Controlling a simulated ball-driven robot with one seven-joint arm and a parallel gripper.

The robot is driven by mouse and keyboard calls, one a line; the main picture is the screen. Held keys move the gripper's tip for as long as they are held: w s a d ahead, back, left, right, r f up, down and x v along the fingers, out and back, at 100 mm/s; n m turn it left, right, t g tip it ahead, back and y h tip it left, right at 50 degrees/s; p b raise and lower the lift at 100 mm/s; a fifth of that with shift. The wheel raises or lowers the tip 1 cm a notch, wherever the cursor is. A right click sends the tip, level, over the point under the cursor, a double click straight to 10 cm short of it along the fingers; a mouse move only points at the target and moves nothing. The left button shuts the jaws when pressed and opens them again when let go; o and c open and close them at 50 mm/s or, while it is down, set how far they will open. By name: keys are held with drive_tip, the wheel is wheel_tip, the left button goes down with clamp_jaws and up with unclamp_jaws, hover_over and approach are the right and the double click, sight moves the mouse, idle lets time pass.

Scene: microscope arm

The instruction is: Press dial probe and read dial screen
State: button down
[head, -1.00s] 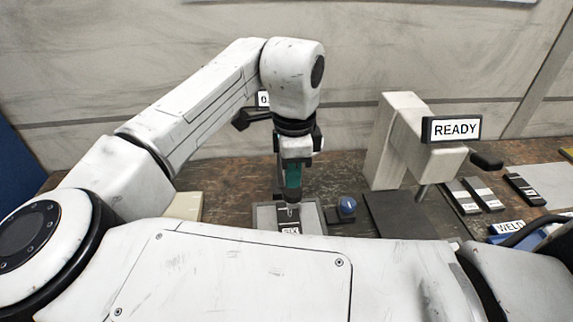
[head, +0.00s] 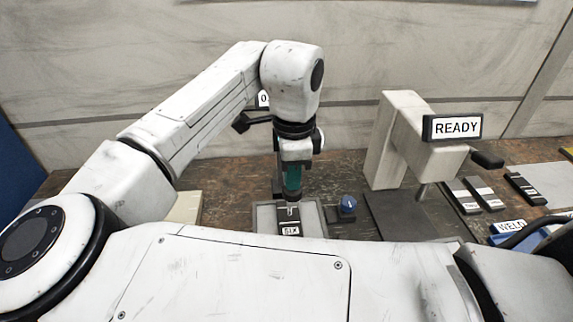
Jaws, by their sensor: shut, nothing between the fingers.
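A small dark screen (head: 263,99) stands behind my arm. It shows a "0", and my arm hides part of it. The dial probe itself cannot be made out; it may be hidden behind my wrist and gripper. My gripper (head: 292,207) points down, shut and empty, at a dark block labelled "SIX" (head: 290,230) in a grey tray (head: 263,217). Whether the fingertips touch the block cannot be told.
A beige microscope stand (head: 385,150) with a "READY" screen (head: 456,127) rises over a dark plate (head: 400,215) on the right. A blue knob (head: 348,204) sits beside the tray. Several labelled dark blocks (head: 525,189) lie at far right.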

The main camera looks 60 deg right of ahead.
sight(293, 192)
drive_tip(key=shift+f+b, duration=1.1)
drive_tip(key=shift+f, duration=1.1)
drive_tip(key=shift+r+p, duration=2.55)
drive_tip(key=shift+r, duration=0.35)
wheel_tip(293, 192, up, 11)
drive_tip(key=b, duration=0.1)
drive_tip(key=shift+f, duration=0.15)
